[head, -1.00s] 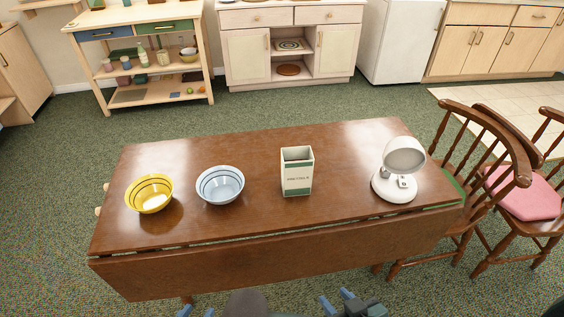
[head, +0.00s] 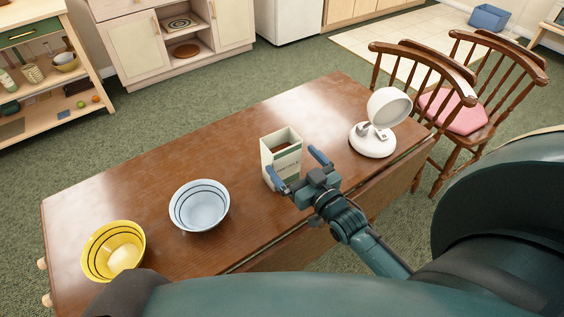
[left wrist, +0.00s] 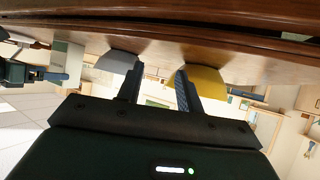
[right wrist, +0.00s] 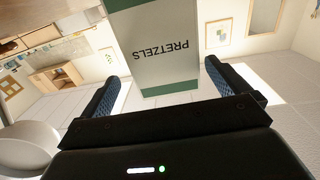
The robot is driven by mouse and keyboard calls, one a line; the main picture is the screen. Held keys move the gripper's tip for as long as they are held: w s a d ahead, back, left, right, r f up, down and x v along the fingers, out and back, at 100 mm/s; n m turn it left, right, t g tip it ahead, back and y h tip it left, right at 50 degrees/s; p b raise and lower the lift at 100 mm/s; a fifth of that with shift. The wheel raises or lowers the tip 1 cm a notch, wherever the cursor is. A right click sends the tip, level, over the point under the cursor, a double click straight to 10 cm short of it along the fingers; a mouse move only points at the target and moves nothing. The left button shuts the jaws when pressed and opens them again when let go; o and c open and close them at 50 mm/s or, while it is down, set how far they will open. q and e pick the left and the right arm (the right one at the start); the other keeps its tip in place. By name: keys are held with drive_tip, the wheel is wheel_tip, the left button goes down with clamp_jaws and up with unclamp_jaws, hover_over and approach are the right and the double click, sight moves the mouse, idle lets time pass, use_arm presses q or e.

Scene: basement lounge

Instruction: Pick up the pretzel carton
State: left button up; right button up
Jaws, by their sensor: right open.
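The pretzel carton (head: 285,163) is white with green bands and an open top, standing upright on the brown table (head: 150,180). My right gripper (head: 297,167) is open at the carton's near side, its fingers pointing toward it. In the right wrist view the carton (right wrist: 160,50), its lettering upside down, shows ahead between the spread fingers (right wrist: 162,76). I cannot tell whether either finger touches it. My left gripper (left wrist: 158,85) is open and empty in the left wrist view, near the table edge. It is hidden in the head view.
A light blue bowl (head: 200,207) and a yellow bowl (head: 113,252) stand left of the carton. A white lamp (head: 373,140) stands to its right. Wooden chairs (head: 425,90) are at the table's right end. Bare tabletop lies behind the carton.

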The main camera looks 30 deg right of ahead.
sight(276, 143)
drive_tip(key=shift+w+a, duration=0.25)
drive_tip(key=shift+w, duration=0.75)
drive_tip(key=shift+w+a+r+p, duration=0.1)
drive_tip(key=shift+w+a+p, duration=0.1)
drive_tip(key=shift+w, duration=1.1)
drive_tip(key=shift+w+a+r+p, duration=0.1)
drive_tip(key=shift+w+a, duration=0.05)
drive_tip(key=shift+w, duration=1.1)
drive_tip(key=shift+c, duration=0.4)
drive_tip(key=c, duration=1)
